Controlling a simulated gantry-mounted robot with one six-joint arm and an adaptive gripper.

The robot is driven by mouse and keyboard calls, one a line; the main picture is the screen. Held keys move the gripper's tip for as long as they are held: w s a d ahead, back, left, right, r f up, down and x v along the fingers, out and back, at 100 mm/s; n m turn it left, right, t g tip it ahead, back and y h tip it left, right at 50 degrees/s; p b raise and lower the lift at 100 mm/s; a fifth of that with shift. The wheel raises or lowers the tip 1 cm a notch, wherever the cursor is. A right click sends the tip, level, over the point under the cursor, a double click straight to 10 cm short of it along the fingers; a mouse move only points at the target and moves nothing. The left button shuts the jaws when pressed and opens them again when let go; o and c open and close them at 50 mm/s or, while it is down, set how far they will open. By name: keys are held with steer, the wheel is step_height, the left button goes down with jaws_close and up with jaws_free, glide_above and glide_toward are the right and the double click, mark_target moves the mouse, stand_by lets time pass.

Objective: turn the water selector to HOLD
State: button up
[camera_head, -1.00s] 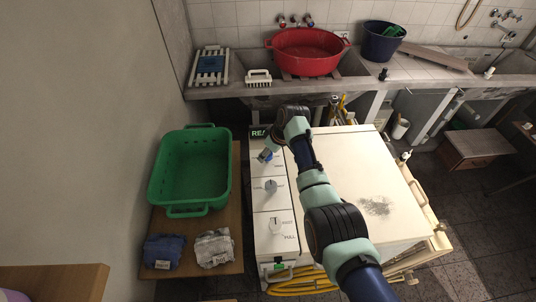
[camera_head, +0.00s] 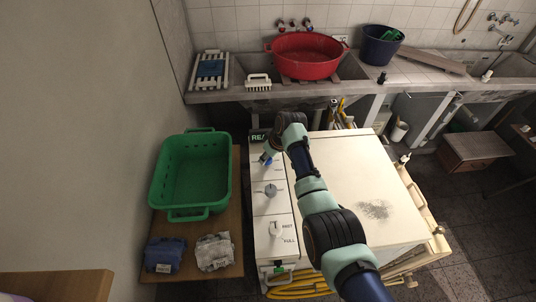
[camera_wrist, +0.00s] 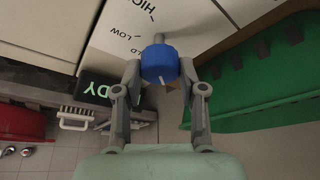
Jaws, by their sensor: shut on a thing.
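The water selector is a round blue knob (camera_wrist: 160,64) on the white control panel. A short white mark shows on its lower face in the wrist view. The printed words HIGH and LOW are readable beside it, and a third word ending in LD is partly hidden behind the knob. My gripper (camera_wrist: 160,72) has one finger on each side of the knob and is shut on it. In the head view, the blue knob (camera_head: 266,160) shows as a small patch under my gripper (camera_head: 267,156), and its setting cannot be read there.
Two more knobs, a grey one (camera_head: 271,190) and a white one (camera_head: 276,229), sit nearer on the panel. A green basket (camera_head: 190,213) stands close on the left, with folded cloths (camera_head: 164,254) in front. A concrete sink with a red tub (camera_head: 306,68) lies behind.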

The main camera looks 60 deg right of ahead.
steer(key=shift+a+r+m+g+h+p, duration=0.1)
steer(key=shift+m+g+h+p, duration=0.1)
steer(key=shift+m+p, duration=0.4)
steer(key=shift+r+m+g+h+p, duration=0.1)
steer(key=shift+m+h+p, duration=0.1)
steer(key=shift+m+p, duration=0.35)
steer(key=m+p, duration=0.1)
steer(key=m, duration=0.1)
steer(key=shift+w+m+g+h+p, duration=0.1)
steer(key=shift+m+g+h+p, duration=0.2)
steer(key=shift+m+h, duration=0.1)
steer(key=m, duration=0.1)
steer(key=m+g, duration=0.1)
steer(key=m, duration=0.1)
steer(key=m+h, duration=0.1)
steer(key=shift+a+f+m, duration=0.1)
steer(key=shift+f+m, duration=0.15)
steer(key=shift+m, duration=0.1)
steer(key=shift+g, duration=0.3)
steer(key=o, duration=1.1)
steer(key=shift+r, duration=0.15)
steer(key=v, duration=1.1)
steer(key=shift+a+r, duration=0.25)
steer(key=shift+r, duration=0.1)
